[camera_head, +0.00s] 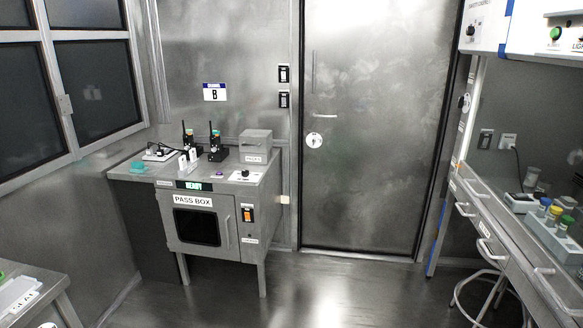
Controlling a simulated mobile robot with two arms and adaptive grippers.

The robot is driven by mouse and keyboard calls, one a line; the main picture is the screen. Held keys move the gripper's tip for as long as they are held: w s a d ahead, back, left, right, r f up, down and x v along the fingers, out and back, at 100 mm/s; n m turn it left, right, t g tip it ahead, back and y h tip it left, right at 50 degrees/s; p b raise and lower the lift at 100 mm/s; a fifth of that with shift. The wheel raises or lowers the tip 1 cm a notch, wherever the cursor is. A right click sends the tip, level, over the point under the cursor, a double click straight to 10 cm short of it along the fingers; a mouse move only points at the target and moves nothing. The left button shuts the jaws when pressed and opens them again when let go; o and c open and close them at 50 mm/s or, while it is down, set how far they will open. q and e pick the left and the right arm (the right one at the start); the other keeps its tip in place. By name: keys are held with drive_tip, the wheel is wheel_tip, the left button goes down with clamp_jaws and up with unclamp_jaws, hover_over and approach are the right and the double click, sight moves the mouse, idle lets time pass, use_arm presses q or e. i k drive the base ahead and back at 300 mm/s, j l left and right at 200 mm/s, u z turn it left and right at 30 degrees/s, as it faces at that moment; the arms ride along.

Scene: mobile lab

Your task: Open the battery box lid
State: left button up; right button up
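A small grey box (256,142) with a flat top and a white label on its front stands on the back right of the metal cabinet marked PASS BOX (218,222). Its top appears shut. The label is too small to read, so I cannot tell for sure that it is the battery box. Neither of my grippers shows in the head view.
Two black radios (217,150) with antennas, a teal item (138,167) and other small items share the cabinet top. A closed metal door (375,130) stands behind. A bench with drawers (500,232) and a stool (487,295) are right. The middle floor (330,290) is clear.

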sight(253, 141)
drive_tip(key=i+j+z, duration=0.15)
drive_tip(key=i+j, duration=0.2)
drive_tip(key=i, duration=0.2)
drive_tip(key=i+j+z, duration=0.15)
drive_tip(key=i+j, duration=0.25)
drive_tip(key=i, duration=0.15)
